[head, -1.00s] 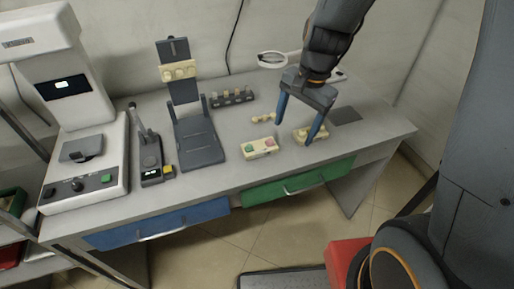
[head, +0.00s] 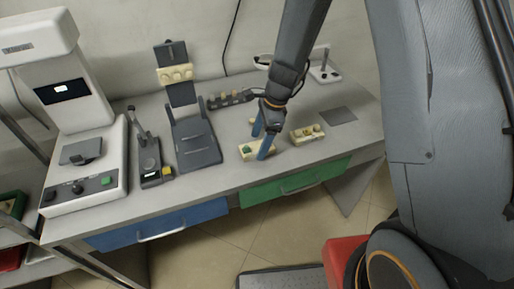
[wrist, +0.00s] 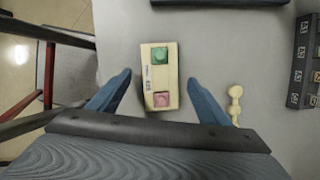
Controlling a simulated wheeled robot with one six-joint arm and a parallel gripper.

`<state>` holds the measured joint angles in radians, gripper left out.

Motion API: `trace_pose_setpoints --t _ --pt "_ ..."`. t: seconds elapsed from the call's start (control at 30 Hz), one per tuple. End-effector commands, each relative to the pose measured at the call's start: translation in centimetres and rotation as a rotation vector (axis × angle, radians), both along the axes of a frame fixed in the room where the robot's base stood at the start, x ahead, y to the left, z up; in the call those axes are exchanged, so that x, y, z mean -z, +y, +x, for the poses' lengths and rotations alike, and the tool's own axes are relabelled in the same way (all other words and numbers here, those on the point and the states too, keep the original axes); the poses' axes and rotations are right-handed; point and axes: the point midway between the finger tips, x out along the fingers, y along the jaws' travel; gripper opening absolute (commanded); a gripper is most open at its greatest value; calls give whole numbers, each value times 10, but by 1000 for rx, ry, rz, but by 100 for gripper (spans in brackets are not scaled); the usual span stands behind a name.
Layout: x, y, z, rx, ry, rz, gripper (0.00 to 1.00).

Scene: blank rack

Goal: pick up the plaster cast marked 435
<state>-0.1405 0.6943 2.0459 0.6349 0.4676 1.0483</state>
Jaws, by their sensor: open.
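A cream plaster block with a green and a pink inset (head: 246,153) lies on the bench top; it also shows in the wrist view (wrist: 160,82). Small dark marks run along its left edge there, too small to read, so I cannot tell whether it is the cast marked 435. A second cream block (head: 307,134) lies to its right, its marking unreadable. A third cream piece (head: 175,74) sits on the upright stand. My gripper (head: 260,143) is open over the green-and-pink block. In the wrist view its blue fingers (wrist: 158,80) are on either side of the block, with gaps.
A small knobbed cream piece (wrist: 235,105) lies right of my gripper in the wrist view. A dark rack (head: 230,99) with pegs stands behind. A grey stand (head: 198,147) and a lever device (head: 150,165) are to the left. A grey pad (head: 338,116) lies right.

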Motion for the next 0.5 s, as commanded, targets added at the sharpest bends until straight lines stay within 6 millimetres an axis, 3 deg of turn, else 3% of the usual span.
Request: trace_pose_setpoints --t 0.13,0.4,0.5 --pt "12 3 -1 -1 2 0 72" --pt "14 4 0 0 -1 0 72" --pt "14 4 0 0 -1 0 55"
